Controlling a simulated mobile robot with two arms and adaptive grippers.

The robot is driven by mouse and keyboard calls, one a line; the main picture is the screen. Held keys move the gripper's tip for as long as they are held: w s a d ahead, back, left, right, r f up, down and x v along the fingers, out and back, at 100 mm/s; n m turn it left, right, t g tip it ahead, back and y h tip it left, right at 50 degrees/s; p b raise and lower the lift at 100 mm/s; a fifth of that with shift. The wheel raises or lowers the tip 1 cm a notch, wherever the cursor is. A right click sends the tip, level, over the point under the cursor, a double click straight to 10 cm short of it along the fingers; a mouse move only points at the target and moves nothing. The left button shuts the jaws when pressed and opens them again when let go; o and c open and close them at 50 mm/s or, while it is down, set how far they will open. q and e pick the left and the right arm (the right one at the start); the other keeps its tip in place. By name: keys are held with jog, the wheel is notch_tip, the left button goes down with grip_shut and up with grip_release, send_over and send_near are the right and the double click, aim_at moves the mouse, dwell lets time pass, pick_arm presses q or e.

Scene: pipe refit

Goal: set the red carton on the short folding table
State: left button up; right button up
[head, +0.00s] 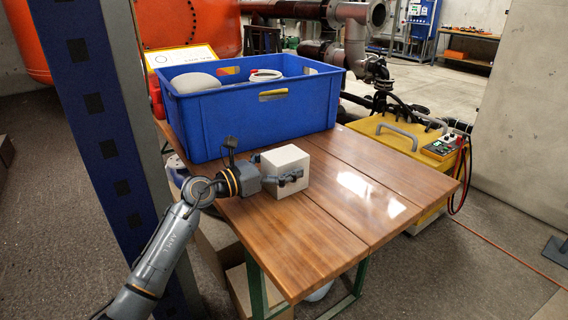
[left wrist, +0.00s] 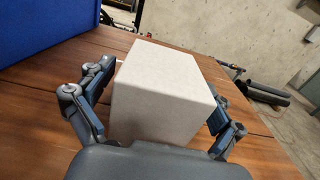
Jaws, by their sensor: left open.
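A white box-shaped carton (head: 286,165) stands on the wooden slatted table (head: 345,228) in front of the blue crate. It shows large in the left wrist view (left wrist: 165,90). My left gripper (head: 290,180) reaches in from the left, low over the tabletop. Its open fingers (left wrist: 163,88) stand on either side of the white carton; I cannot tell if they touch it. No carton that is clearly red shows. A partly hidden red thing (head: 155,97) is behind the crate's left end. My right gripper is out of view.
The blue crate (head: 225,130) holds several items and fills the table's back. A blue post (head: 95,120) stands close left of my arm. A yellow case (head: 400,140) with hoses is behind the table at right. The table's front and right are clear.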

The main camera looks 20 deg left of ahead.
pick_arm(q)
jog(key=shift+r, duration=0.15)
jog(key=v, duration=1.2)
jog(key=shift+a, duration=0.1)
